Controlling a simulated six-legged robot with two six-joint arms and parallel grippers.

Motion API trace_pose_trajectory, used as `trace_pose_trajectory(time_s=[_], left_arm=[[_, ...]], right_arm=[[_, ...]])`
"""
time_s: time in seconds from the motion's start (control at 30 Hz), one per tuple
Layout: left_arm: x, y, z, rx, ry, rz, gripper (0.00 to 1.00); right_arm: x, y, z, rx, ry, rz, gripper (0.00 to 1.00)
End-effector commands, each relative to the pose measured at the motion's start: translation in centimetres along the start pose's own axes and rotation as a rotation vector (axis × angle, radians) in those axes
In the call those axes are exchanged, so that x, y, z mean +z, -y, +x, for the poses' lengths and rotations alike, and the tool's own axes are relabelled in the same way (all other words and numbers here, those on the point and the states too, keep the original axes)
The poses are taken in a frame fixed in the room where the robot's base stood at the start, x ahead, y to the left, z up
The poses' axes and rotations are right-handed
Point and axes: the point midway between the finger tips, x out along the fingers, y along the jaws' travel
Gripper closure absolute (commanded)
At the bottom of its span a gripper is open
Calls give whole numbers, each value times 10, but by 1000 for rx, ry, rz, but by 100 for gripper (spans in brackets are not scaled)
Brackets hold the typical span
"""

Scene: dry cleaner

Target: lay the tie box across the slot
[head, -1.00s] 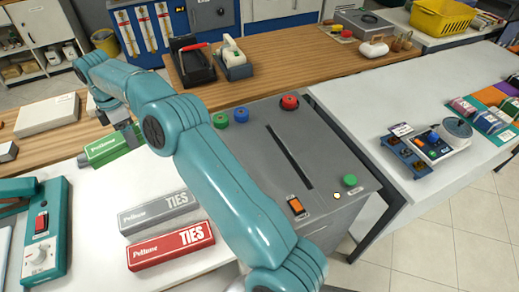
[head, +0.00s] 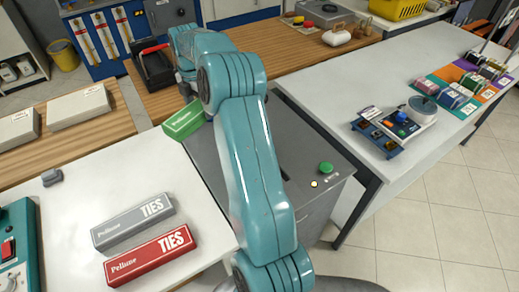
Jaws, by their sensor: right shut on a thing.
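The green tie box (head: 182,122) is in the head view, left of my right arm and near the left edge of the grey machine top. My right gripper (head: 188,97) is shut on it, with the fingers partly hidden by my arm. The box appears held above the surface and slightly tilted; its exact height cannot be told. The slot (head: 284,173) is a dark line in the grey machine top (head: 310,158). Only its near end shows; my arm hides the rest. My left gripper is not in view.
A grey TIES box (head: 132,222) and a red TIES box (head: 150,255) lie on the white table at left. A green button (head: 326,168) sits near the slot's near end. A blue tray device (head: 395,127) stands on the right-hand counter.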

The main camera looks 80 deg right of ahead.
Motion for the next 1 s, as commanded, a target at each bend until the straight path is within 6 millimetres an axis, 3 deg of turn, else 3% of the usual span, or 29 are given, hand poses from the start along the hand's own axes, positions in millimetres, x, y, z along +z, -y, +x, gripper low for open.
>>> trace_pose_trajectory(time_s=[0.03, 0.2, 0.33, 0.5, 0.67, 1.0], left_arm=[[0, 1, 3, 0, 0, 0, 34], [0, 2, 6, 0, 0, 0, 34], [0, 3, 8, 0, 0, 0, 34], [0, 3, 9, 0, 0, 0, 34], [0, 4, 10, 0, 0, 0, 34], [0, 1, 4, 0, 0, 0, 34]], right_arm=[[26, 21, -2, -1, 5, 66, 58], [88, 80, -15, 2, 5, 239, 58], [117, 112, -24, 2, 3, 325, 58], [132, 132, -22, 0, 0, 374, 58], [133, 135, 11, -3, -4, 379, 58], [133, 134, 106, -3, -3, 378, 58]])
